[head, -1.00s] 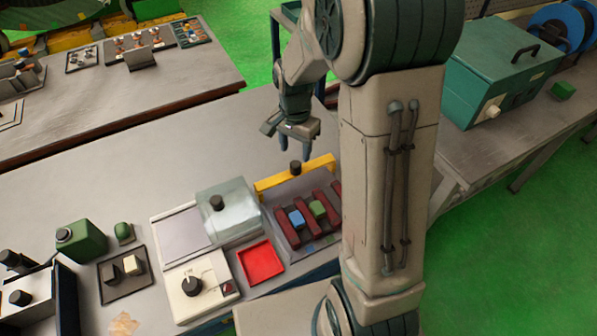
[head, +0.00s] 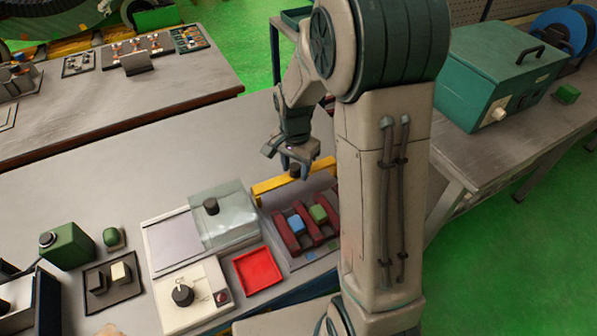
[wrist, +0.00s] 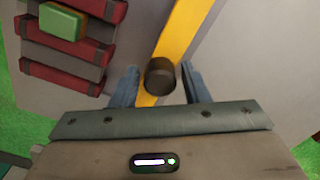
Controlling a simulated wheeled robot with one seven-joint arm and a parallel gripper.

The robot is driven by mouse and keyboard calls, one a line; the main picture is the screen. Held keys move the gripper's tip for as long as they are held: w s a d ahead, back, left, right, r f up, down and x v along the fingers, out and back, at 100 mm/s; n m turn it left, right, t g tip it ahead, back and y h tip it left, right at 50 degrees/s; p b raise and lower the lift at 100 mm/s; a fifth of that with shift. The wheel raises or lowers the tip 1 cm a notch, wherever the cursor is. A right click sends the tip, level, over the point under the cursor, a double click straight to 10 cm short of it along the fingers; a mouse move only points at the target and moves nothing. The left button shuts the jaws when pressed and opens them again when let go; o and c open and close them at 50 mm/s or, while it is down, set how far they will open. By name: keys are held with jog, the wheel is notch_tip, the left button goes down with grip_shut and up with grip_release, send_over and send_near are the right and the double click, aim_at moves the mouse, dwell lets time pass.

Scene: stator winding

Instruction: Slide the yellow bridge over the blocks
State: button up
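The yellow bridge (head: 268,187) is a bar with a black knob (head: 294,170) at the back edge of the fixture with dark red bars (head: 287,235). A blue block (head: 296,224) and a green block (head: 318,213) sit among those bars, in front of the bridge. My gripper (head: 299,173) is low at the knob. In the wrist view, the open fingers (wrist: 158,88) stand on either side of the knob (wrist: 160,74), with gaps showing. The yellow bridge (wrist: 186,25) runs beneath it, and the green block (wrist: 63,21) is at upper left.
Left of the fixture are a clear cover (head: 225,215) with a black knob, a red tray (head: 258,269) and a white box with a dial (head: 187,297). My arm column hides the fixture's right end. The table behind the bridge is bare on the left.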

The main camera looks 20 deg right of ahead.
jog(key=shift+s, duration=0.15)
jog(key=shift+s+d+b, duration=0.2)
jog(key=shift+s+d, duration=0.2)
jog(key=shift+s, duration=1.5)
jog(key=shift+s+d+b, duration=0.15)
jog(key=shift+s+d, duration=0.2)
jog(key=shift+s, duration=1.55)
jog(key=shift+s+d+b, duration=0.2)
jog(key=shift+s+d, duration=0.2)
jog(key=shift+s, duration=1.5)
jog(key=o, duration=0.4)
jog(key=shift+o, duration=0.2)
notch_tip(320, 180, up, 6)
jog(key=p, duration=0.5)
